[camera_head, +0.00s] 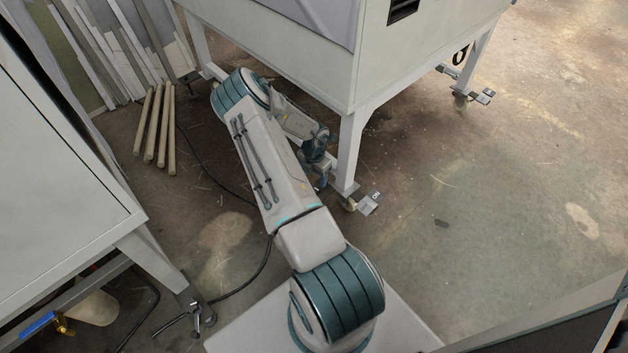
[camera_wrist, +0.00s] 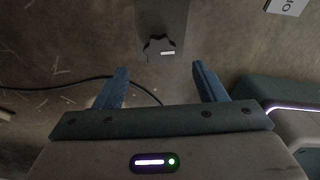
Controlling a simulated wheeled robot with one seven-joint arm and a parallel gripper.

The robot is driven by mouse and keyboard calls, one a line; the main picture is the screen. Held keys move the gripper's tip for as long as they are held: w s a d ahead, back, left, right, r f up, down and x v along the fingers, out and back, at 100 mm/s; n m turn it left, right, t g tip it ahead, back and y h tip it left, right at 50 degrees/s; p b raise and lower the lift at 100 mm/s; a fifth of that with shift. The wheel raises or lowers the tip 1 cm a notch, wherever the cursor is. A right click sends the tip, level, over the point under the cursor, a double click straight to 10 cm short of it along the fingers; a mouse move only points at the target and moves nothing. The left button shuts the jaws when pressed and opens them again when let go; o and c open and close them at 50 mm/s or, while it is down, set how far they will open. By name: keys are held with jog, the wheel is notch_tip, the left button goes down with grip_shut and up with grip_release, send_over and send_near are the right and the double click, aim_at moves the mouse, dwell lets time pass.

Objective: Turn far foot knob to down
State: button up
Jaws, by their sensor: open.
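In the wrist view a black lobed knob (camera_wrist: 158,46) with a small pale label sits on a grey metal bar (camera_wrist: 163,15). My gripper (camera_wrist: 161,80) is open and empty, with its two blue fingers pointing toward the knob, one on each side of the gap below it. The knob lies just beyond the fingertips, roughly centred, and nothing touches it. In the head view my gripper (camera_head: 323,178) is low beside the near leg (camera_head: 348,150) of the white machine (camera_head: 290,60). I cannot make out the knob there; my arm blocks part of that area.
A caster foot with a labelled pedal (camera_head: 370,203) stands close right of my gripper; another foot (camera_head: 485,97) is further right. A second cabinet (camera_head: 60,190) stands at left. Floor at right is open.

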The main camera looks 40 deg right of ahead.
notch_tip(320, 180, up, 8)
jog(key=p, duration=0.2)
jog(key=shift+f, duration=0.2)
